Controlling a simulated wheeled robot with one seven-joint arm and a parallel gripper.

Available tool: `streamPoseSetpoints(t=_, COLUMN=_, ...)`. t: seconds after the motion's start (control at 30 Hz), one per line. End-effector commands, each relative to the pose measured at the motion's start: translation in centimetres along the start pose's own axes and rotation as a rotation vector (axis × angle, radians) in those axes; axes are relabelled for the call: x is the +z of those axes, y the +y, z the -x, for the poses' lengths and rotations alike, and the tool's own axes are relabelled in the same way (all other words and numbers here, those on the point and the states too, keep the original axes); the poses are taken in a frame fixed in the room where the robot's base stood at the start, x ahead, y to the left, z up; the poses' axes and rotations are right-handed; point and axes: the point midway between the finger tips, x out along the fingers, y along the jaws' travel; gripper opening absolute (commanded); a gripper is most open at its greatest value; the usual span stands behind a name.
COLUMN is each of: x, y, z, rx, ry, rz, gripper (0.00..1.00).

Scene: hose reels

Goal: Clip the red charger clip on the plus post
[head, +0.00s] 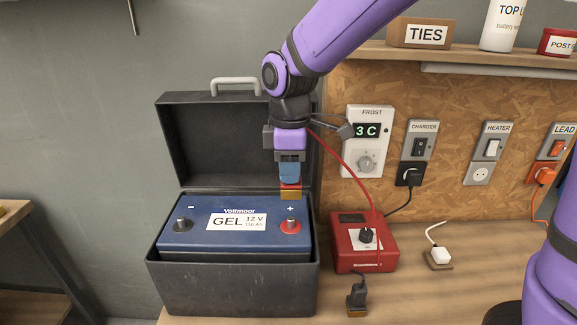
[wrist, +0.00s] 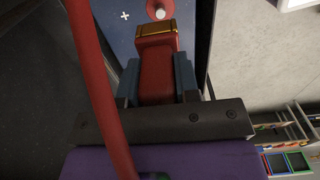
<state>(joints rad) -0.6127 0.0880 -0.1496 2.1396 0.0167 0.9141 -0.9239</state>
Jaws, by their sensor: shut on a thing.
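The red charger clip (wrist: 157,72) with brass-coloured jaws is held between the blue fingers of my gripper (wrist: 158,78). In the head view my gripper (head: 289,172) points down, and the clip (head: 290,192) hangs from it above the plus post (head: 290,226). A gap shows between the clip and the post in the head view. The plus post has a red base and a grey top; it also shows in the wrist view (wrist: 159,12), just beyond the clip's jaws. The blue GEL battery (head: 190,241) sits in an open black box.
The box's raised lid (head: 190,140) stands behind the battery. A red cable runs from the clip to the red charger (head: 364,245) on the bench. A black clip (head: 357,295) stands at the bench front. The minus post (head: 182,225) is at the battery's left.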

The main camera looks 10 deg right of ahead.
Motion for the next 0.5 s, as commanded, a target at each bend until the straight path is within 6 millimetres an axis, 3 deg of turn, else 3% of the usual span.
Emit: streamPoseSetpoints(t=0.5, x=0.0, y=0.0, z=-2.6, rx=-0.002, ry=-0.001, rz=0.001, gripper=0.04)
